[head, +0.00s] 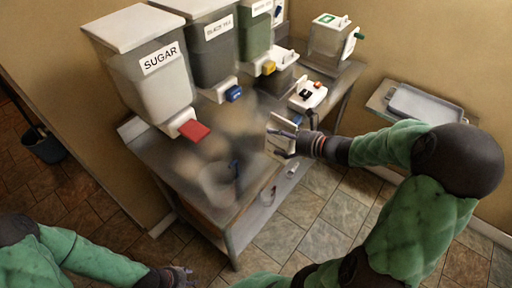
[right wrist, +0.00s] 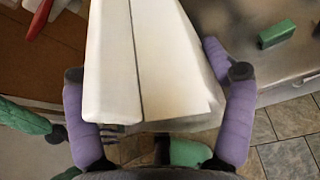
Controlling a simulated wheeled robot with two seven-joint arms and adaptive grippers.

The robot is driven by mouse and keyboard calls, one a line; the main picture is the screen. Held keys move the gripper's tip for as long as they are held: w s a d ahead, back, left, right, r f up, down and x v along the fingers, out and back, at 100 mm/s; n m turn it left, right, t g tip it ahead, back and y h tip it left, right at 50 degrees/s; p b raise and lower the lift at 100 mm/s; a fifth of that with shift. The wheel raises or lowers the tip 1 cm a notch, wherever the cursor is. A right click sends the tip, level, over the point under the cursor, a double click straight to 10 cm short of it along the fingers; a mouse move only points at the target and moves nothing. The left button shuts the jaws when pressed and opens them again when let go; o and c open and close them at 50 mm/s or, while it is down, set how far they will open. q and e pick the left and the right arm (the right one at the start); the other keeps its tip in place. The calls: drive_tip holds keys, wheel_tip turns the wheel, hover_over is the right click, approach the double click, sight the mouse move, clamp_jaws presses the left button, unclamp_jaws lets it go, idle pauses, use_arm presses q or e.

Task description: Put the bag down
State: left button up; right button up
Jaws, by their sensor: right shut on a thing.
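The bag is a white, box-like packet with a lengthwise seam; it fills the middle of the right wrist view (right wrist: 165,70). In the head view a pale part of the bag (head: 277,148) shows at the table's right edge, partly hidden by the fingers. My right gripper (head: 288,141) is shut on it, with a purple finger on each side in the right wrist view (right wrist: 150,72). Whether the bag's underside touches anything is hidden. My left gripper (head: 181,275) is low at the bottom edge, away from the table; its opening is too small to tell.
A steel table (head: 228,215) carries a sugar bin (head: 150,85) with a red outlet, other labelled bins, a clear dispenser (head: 328,45) and a white device (head: 307,95). A blurred clear vessel (head: 215,185) stands near the front. A tray (head: 425,103) is at right.

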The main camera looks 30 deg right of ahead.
drive_tip(key=w+a+f+b, duration=0.1)
drive_tip(key=w+f, duration=0.2)
drive_tip(key=w+a+f+b, duration=0.1)
drive_tip(key=w+f+b, duration=0.1)
drive_tip(key=w+f, duration=0.1)
drive_tip(key=w+a+f+b, duration=0.1)
drive_tip(key=w+f, duration=0.2)
drive_tip(key=f, duration=0.2)
drive_tip(key=shift+w, duration=0.15)
drive_tip(key=o, duration=1.5)
drive_tip(key=shift+f+b, duration=0.15)
drive_tip(key=shift+b, duration=0.15)
